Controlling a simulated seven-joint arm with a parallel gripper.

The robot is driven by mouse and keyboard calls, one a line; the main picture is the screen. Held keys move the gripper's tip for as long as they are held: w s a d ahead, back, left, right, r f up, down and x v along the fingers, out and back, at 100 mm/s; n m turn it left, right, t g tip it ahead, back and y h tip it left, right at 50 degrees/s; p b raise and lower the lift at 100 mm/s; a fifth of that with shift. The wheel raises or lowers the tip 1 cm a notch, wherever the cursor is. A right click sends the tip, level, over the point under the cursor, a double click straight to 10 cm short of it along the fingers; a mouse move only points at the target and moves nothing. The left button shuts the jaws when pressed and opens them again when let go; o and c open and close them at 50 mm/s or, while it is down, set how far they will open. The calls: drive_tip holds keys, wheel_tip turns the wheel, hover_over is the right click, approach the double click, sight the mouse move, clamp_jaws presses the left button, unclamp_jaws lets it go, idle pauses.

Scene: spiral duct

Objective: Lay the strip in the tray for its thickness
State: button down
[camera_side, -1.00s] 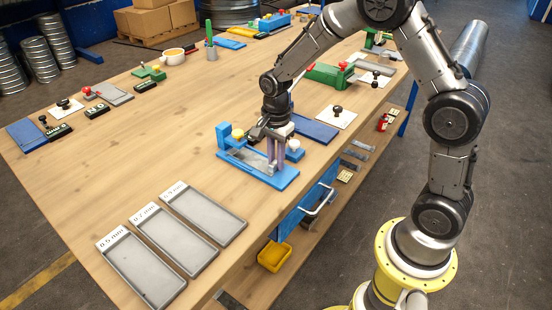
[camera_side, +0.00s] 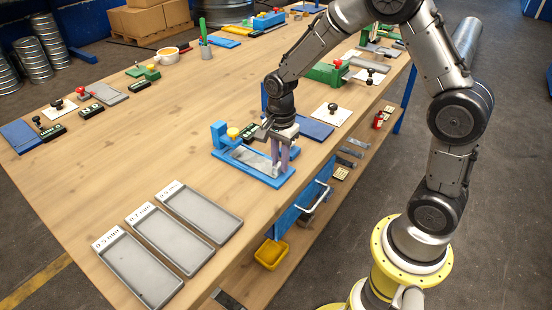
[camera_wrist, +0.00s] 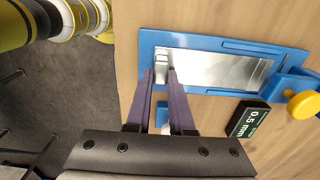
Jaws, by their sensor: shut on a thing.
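The shiny metal strip (camera_wrist: 220,68) lies flat in the blue gauge stand (camera_wrist: 290,53). It also shows in the side view (camera_side: 252,159) on the blue stand (camera_side: 279,182). My gripper (camera_wrist: 160,72) is shut at the strip's end, around a pale grey piece there; the exact contact is hard to see. In the side view my gripper (camera_side: 281,170) points straight down at the stand's right end. The black readout (camera_wrist: 247,119) beside the stand says 0.5 mm. Three grey trays lie at the front left: one labelled 0.5 mm (camera_side: 138,272), one labelled 0.7 mm (camera_side: 170,240), and a third (camera_side: 201,213) with an unclear label.
The tabletop between the stand and the trays is clear. A dark blue pad (camera_side: 316,130) and a white card with a black knob (camera_side: 332,113) lie behind the stand. A yellow bin (camera_side: 270,254) sits below the table edge. The stand's yellow knob (camera_wrist: 302,104) rises beside the readout.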

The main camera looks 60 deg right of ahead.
drive_tip(key=shift+s+r, duration=0.1)
drive_tip(key=shift+s, duration=1.35)
wheel_tip(320, 180, up, 7)
idle(0.4)
